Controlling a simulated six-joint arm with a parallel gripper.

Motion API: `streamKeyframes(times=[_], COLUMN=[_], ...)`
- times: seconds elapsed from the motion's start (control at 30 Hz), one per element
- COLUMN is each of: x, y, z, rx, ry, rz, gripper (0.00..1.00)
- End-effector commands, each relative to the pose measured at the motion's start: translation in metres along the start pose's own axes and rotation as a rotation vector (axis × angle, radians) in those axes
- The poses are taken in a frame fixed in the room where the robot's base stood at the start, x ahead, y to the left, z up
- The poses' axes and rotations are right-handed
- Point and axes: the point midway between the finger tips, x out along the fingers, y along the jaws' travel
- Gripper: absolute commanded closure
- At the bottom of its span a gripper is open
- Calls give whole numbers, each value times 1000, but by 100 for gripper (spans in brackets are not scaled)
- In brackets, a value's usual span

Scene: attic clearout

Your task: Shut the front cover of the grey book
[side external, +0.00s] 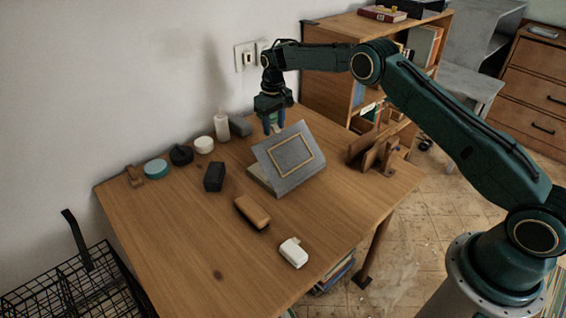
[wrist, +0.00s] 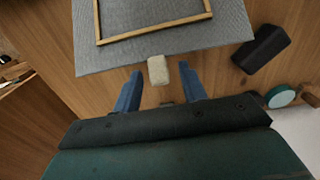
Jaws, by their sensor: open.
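The grey book (side external: 270,187) lies on the wooden table with its front cover (side external: 302,172) raised and tilted. The cover carries a tan rectangular frame and also fills the top of the wrist view (wrist: 222,35). My gripper (side external: 272,128) is pointing down at the cover's upper edge, on the wall side. In the wrist view my gripper (wrist: 160,72) is open, its two blue fingers apart. A small beige block (wrist: 158,70) shows between the fingertips at the cover's edge; I cannot tell whether anything touches it. Most of the pages are hidden behind the cover.
A dark block (side external: 214,177), a brown oblong (side external: 252,212) and a white object (side external: 293,252) stand left and in front of the book. A white bottle (side external: 222,127) and a teal round tin (side external: 156,169) are along the wall. A wooden rack (side external: 377,152) stands right.

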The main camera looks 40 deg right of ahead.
Motion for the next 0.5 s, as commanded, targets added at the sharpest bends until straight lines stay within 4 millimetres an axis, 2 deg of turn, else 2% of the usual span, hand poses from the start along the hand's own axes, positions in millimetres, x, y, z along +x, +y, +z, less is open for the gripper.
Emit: streamKeyframes(times=[0.27,0.5], x=[-15,-48], y=[0,0], z=[-1,-1], rx=[0,0], ry=[2,4], rz=[0,0], gripper=[58,58])
